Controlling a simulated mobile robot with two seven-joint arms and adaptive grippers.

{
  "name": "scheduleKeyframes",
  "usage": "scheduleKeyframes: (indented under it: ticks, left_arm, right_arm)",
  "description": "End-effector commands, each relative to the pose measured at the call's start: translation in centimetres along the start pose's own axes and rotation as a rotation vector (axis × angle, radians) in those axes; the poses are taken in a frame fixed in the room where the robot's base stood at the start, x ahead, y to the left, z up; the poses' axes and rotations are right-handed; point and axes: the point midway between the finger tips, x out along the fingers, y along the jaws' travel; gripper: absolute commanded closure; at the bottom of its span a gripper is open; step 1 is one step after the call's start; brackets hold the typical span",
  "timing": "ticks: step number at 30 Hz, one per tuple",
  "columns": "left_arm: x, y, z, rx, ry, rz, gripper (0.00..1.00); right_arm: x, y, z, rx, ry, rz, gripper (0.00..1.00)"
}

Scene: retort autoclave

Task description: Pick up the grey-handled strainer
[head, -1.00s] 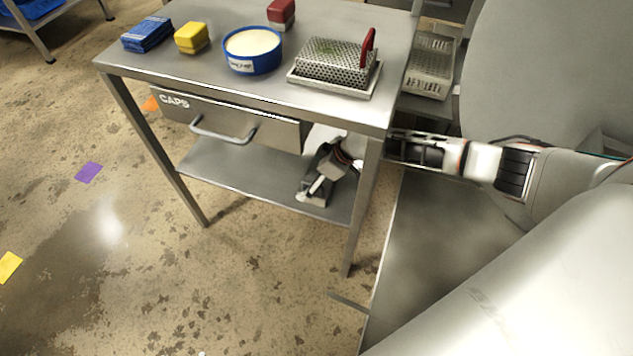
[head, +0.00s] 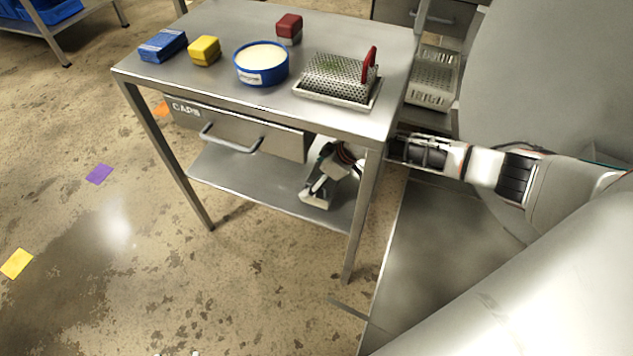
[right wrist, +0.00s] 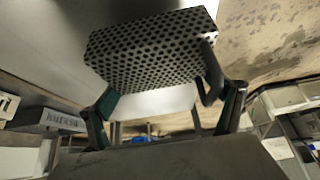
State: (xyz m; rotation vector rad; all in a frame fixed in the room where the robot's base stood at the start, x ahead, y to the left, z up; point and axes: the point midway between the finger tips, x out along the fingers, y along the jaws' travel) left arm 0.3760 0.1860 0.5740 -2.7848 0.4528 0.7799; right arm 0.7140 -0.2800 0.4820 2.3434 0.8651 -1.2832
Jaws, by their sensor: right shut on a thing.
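The grey-handled strainer (right wrist: 150,50) is a perforated metal box in the right wrist view. Its dark grey handle (right wrist: 210,75) is on its right side. My right gripper (right wrist: 168,108) is shut on it, with a finger on either side. In the head view my right gripper (head: 320,188) is under the table, over the lower shelf, partly hidden by the drawer and table leg. A second strainer (head: 335,77) with a red handle (head: 370,63) rests in a metal tray on the tabletop.
The steel table (head: 215,85) carries a blue bowl (head: 260,67), a yellow block (head: 204,50), a blue packet (head: 162,45) and a red block (head: 289,28). The CAPS drawer (head: 240,132) hangs above the lower shelf (head: 250,185).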

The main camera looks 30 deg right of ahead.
Motion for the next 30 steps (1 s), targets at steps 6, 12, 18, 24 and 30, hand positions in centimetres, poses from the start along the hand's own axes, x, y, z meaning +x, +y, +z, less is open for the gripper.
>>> scheduleKeyframes:
  ticks: [6,12,18,24,30]
  left_arm:
    - [-0.7,-1.2,1.4,0.037,-0.039,-0.015,0.6]
    - [-0.7,-1.2,1.4,0.036,-0.041,-0.017,0.6]
    - [-0.6,-1.0,1.8,0.033,-0.047,-0.017,0.6]
    - [-0.6,-0.8,2.2,0.029,-0.053,-0.014,0.6]
    - [-0.6,-0.5,3.1,0.023,-0.066,-0.008,0.6]
  right_arm:
    - [-3.2,0.3,3.6,-0.001,0.003,0.006,0.39]
    - [-5.9,0.2,8.2,0.0,0.003,0.004,0.39]
    - [-8.1,0.1,12.1,0.0,0.0,0.002,0.39]
    - [-10.1,0.1,15.8,0.001,-0.003,0.001,0.39]
    - [-12.6,-0.1,20.3,0.002,-0.009,-0.002,0.39]
